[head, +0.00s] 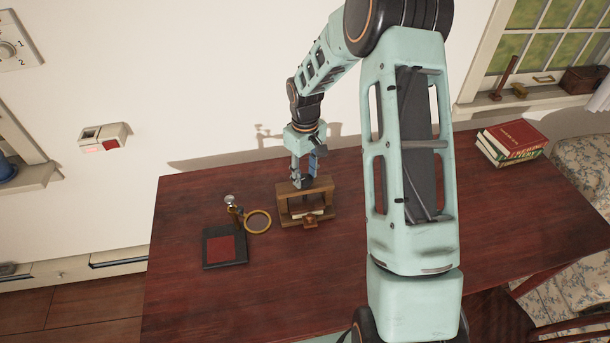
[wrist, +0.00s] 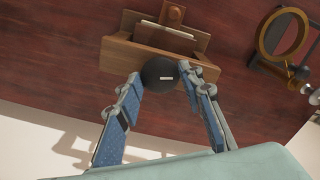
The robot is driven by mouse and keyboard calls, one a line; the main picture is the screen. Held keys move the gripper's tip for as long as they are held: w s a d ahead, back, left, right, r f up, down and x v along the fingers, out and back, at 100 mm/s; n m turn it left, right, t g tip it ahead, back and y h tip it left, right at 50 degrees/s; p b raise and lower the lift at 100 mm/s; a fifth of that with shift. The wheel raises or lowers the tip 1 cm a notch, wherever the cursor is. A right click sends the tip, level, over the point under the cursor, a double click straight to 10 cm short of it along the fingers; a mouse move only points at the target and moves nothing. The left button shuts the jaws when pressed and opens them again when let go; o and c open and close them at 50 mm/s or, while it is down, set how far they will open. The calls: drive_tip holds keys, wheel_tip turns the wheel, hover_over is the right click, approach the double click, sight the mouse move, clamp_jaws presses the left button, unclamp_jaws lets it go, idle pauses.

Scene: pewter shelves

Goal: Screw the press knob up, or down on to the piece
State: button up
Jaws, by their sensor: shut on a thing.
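The wooden press (head: 284,206) stands on the dark red table, a frame with a crossbar on top. It also shows in the wrist view (wrist: 130,52). A pale flat piece (head: 307,214) lies low inside the frame; in the wrist view the piece (wrist: 167,28) is partly hidden by a wooden part. The round black press knob (wrist: 158,73) with a small white mark sits above the crossbar. My gripper (wrist: 160,80) points down over the press, its blue-padded fingers on either side of the knob and shut on it. The screw under the knob is hidden.
A magnifying ring on a stand (head: 258,221) and a black pad with a red centre (head: 225,247) lie left of the press. Books (head: 510,141) are stacked at the far right. The wall is close behind. The table's front left is clear.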

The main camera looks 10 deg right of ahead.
sight(304, 178)
drive_tip(key=o, duration=1.2)
drive_tip(key=shift+c, duration=0.2)
drive_tip(key=shift+r, duration=0.15)
wheel_tip(304, 178, up, 12)
drive_tip(key=shift+w, duration=0.1)
